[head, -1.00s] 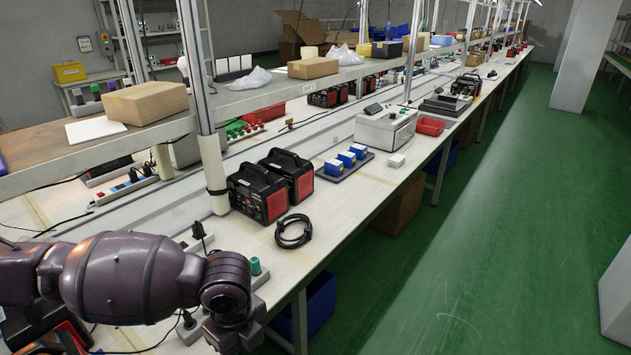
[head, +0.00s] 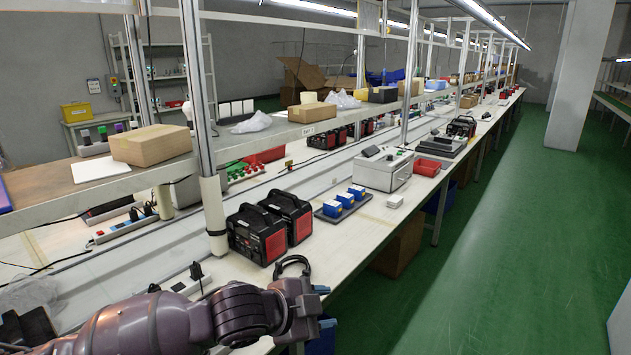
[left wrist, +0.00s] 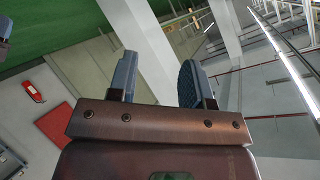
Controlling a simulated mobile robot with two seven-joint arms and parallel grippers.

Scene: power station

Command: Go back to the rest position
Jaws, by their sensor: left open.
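My left gripper (head: 325,306) is at the lower middle of the head view, at the front edge of the workbench and pointing right. In the left wrist view its two blue-grey fingers (left wrist: 158,80) stand apart with nothing between them. The arm behind it covers the near part of the bench.
The long workbench (head: 345,235) holds two black-and-red power units (head: 258,235), a black cable (head: 293,264), a tray with blue boxes (head: 342,205) and a white machine (head: 383,168). A shelf (head: 235,145) runs above. The green floor (head: 480,260) to the right is clear.

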